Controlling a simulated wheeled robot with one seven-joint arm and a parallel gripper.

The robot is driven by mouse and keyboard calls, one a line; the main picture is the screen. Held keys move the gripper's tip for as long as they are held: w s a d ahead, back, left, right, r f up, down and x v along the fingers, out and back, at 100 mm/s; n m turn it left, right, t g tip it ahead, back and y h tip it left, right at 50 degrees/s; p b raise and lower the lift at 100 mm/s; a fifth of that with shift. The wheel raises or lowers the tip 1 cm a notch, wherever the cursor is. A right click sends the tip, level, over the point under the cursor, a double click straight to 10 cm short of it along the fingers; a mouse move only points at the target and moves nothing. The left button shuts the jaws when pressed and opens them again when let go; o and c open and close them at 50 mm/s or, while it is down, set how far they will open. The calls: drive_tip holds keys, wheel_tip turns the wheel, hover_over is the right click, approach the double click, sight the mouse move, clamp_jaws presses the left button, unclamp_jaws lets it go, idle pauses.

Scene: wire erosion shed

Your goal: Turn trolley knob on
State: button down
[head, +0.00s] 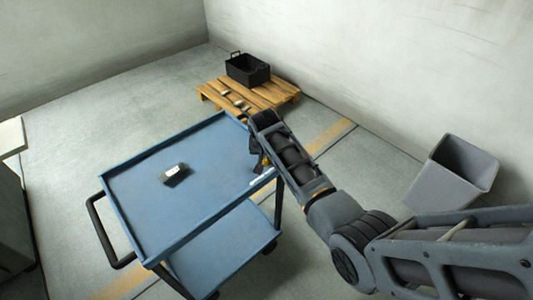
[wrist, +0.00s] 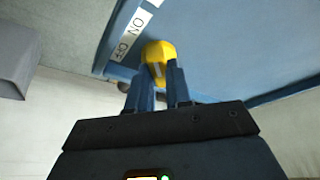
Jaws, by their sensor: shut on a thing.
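The blue trolley (head: 150,215) stands in the middle of the head view; its blue surface also fills the upper right of the wrist view (wrist: 230,50). The yellow knob (wrist: 158,50) sits by the trolley's edge, with a pale mark on its face. My gripper (wrist: 157,82) is shut on the knob, one finger on each side. In the head view my gripper (head: 259,155) is at the trolley's right edge, with the knob mostly hidden.
A small dark and white object (head: 174,175) lies on the trolley's top. A wooden pallet (head: 275,94) carrying a black crate (head: 247,70) and small parts is at the back. A grey bin (head: 452,172) stands at the right wall.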

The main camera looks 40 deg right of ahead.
idle(0.4)
drive_tip(key=c, duration=1)
unclamp_jaws()
drive_tip(key=shift+c, duration=0.2)
drive_tip(key=v, duration=0.7)
drive_tip(key=shift+r, duration=0.4)
drive_tip(key=shift+s+a+f, duration=0.1)
drive_tip(key=shift+a, duration=0.05)
